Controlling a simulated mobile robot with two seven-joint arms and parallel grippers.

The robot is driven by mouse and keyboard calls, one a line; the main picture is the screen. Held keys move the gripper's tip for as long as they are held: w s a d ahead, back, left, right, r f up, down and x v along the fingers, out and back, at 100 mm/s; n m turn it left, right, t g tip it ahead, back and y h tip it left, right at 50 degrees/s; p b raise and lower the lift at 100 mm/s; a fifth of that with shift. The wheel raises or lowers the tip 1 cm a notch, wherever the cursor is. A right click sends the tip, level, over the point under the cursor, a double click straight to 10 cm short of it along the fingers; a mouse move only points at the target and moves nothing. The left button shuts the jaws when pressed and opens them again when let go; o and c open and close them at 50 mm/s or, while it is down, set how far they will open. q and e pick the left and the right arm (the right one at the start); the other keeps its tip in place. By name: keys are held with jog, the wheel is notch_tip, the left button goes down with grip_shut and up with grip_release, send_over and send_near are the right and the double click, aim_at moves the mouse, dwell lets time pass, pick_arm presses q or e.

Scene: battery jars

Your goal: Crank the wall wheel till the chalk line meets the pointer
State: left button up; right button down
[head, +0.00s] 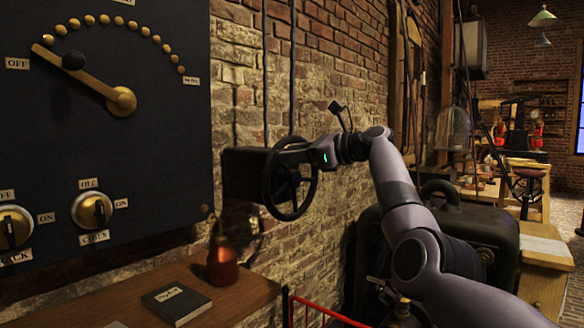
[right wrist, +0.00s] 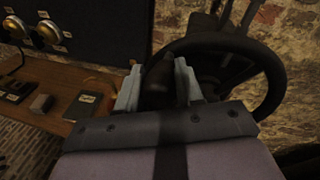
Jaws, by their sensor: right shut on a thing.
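The dark wall wheel (head: 266,185) stands out from the brick wall on a dark box mount in the middle of the head view. Its curved rim (right wrist: 278,75) also fills the upper right of the right wrist view. My right gripper (head: 287,152) reaches the upper part of the wheel from the right. In the right wrist view its pale fingers (right wrist: 156,85) sit on either side of the wheel's dark handle (right wrist: 156,77) and are shut on it. I cannot make out the chalk line or the pointer in either view. My left gripper is out of view.
A black panel (head: 150,160) with a brass lever and knobs hangs at the left. Below it a wooden shelf (head: 235,290) holds a dark book (head: 176,303) and a copper-coloured jar (head: 222,265). A large dark tank (head: 490,235) stands behind my right arm.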

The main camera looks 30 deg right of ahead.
aim_at(287, 142)
jog(key=shift+w+d+r+m+t+y+p, duration=0.25)
jog(key=shift+d+r+m+p, duration=0.45)
jog(key=shift+p, duration=1.7)
jog(key=shift+w+d+r+m+y+p, duration=0.25)
jog(key=shift+d+m+p, duration=0.75)
jog(key=shift+p, duration=1.45)
jog(key=shift+w+d+r+m+t+y+p, duration=0.15)
jog(key=shift+w+d+r+m+p, duration=0.6)
jog(key=shift+p, duration=1.65)
jog(key=shift+s+a+f+m, duration=0.1)
jog(key=shift+s+f+m, duration=0.15)
jog(key=shift+s, duration=0.1)
jog(key=c, duration=0.7)
grip_release()
jog(key=shift+f, duration=0.1)
jog(key=shift+c, duration=0.2)
jog(key=shift+s+f, duration=0.1)
